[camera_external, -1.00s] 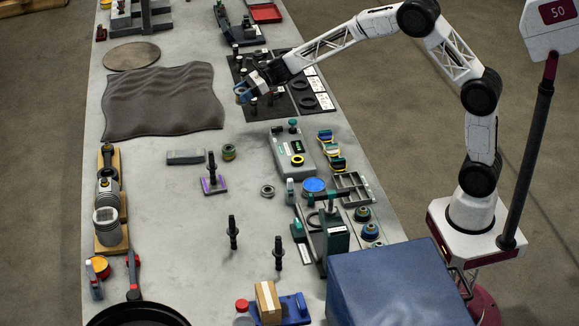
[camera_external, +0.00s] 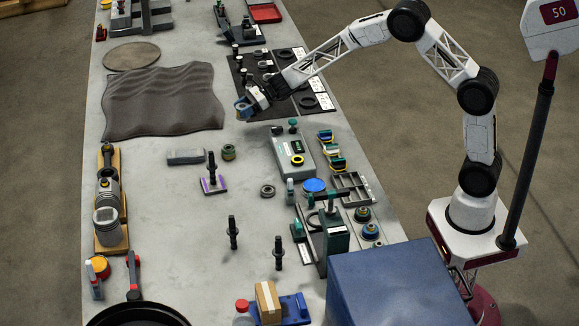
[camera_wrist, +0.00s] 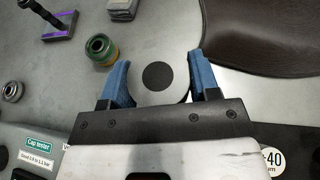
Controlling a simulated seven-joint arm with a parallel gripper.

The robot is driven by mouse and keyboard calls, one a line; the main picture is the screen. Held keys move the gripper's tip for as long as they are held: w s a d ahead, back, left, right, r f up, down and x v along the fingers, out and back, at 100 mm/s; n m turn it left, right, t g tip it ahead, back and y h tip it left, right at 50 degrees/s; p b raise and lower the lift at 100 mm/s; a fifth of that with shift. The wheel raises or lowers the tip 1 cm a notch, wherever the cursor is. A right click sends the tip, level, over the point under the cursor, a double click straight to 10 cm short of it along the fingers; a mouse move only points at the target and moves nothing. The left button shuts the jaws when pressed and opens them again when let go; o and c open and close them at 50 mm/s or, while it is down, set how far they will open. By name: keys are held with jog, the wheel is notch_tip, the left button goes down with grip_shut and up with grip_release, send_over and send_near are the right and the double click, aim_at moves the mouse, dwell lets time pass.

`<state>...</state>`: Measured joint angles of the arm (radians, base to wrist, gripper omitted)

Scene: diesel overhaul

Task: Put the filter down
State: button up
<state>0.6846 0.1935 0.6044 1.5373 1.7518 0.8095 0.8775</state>
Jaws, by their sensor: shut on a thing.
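My gripper (camera_external: 248,101) is over the left edge of the black mat, at the far part of the bench in the external view. In the wrist view its two blue fingers (camera_wrist: 159,70) are shut on the filter (camera_wrist: 160,88), a round white piece with a black disc at its centre. The filter sits between the fingers with its round face toward the wrist camera. In the external view the filter is small and mostly hidden by the fingers. I cannot tell whether its underside touches the bench.
The dark wavy mat (camera_external: 162,98) lies left of my gripper. The black mat (camera_external: 290,90) with rings and white labels lies to the right. The grey cap tester (camera_external: 292,151) stands nearer the camera. A green-and-brass cap (camera_wrist: 100,48) stands close by, with bare bench around it.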

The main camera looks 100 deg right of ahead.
jog(key=shift+f, duration=0.9)
jog(key=shift+f, duration=0.1)
jog(key=shift+f, duration=2.35)
jog(key=shift+f, duration=0.15)
jog(key=o, duration=1)
jog(key=shift+c, duration=0.2)
jog(key=v, duration=1.2)
